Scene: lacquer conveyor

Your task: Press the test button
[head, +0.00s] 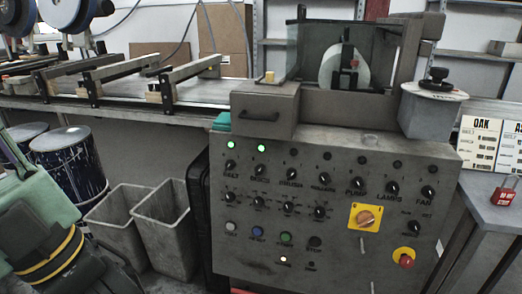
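The grey control panel (340,200) fills the middle and right of the head view. Its lower left has a row of push buttons: a pale grey one (231,227), a blue one (257,232), a green one (286,238) and a black one (314,242). The small labels beneath them are blurred; the pale one's may read TEST, but I cannot be sure. Nothing touches the buttons. My gripper is not in view.
Rotary knobs (356,184) fill the panel's upper part. A yellow-backed orange switch (365,217) and a red emergency knob (406,261) sit right of the buttons. Grey bins (165,230) and blue drums (68,165) stand left. A red padlock (503,194) lies on the right table.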

